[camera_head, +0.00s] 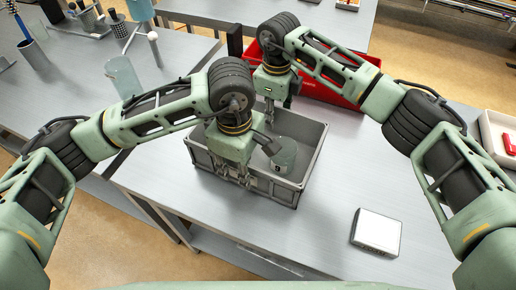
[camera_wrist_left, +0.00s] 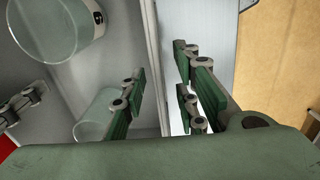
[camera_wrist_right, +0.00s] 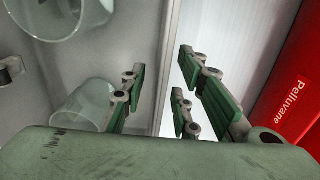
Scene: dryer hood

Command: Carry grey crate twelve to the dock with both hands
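The grey crate (camera_head: 312,160) stands on the table with clear glass beakers inside. One beaker (camera_head: 284,157) shows in the head view; two show in the left wrist view. No number on the crate is readable. My left gripper (camera_head: 243,180) points down at the crate's near wall. In the left wrist view its fingers (camera_wrist_left: 160,95) stand apart, one inside and one outside the wall. My right gripper (camera_head: 270,110) is at the far wall, partly hidden by its own arm. In the right wrist view its fingers (camera_wrist_right: 160,90) also straddle the rim, with gaps visible.
A red crate (camera_head: 345,98) stands close behind the grey crate. A small white box (camera_head: 376,231) lies on the table at right front, and a white tray (camera_head: 488,135) stands at the right edge. A cluttered second bench is at the left.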

